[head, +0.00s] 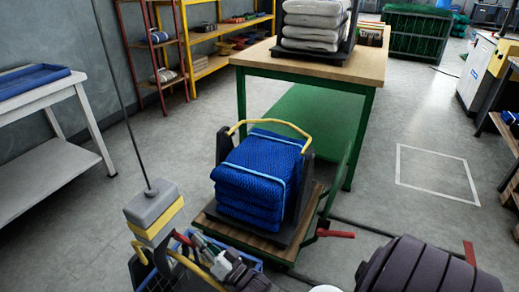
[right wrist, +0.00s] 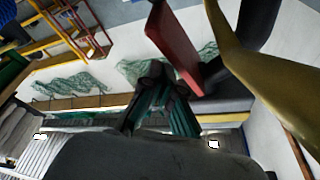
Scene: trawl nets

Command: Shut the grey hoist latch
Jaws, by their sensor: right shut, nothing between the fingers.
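The hoist's grey block (head: 152,203) with a yellow lower part hangs on a thin cable at the lower left of the head view. Below it is a yellow hook (head: 196,269), which looms large and curved at the right of the right wrist view (right wrist: 262,85). A red bar, which looks like the hoist latch (right wrist: 173,45), lies beside the hook there. I cannot tell whether the latch is open or shut. My right gripper (head: 203,244) is shut and empty, close to the hook; its dark and teal fingers show in the right wrist view (right wrist: 163,95). My left gripper is out of view.
Folded blue netting (head: 258,165) with a yellow bow handle sits on a wooden-topped cart (head: 277,250) just behind the hook. A blue crate (head: 178,243) is below the hoist. A green-framed table (head: 270,62) stands behind. The floor on the right is partly clear.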

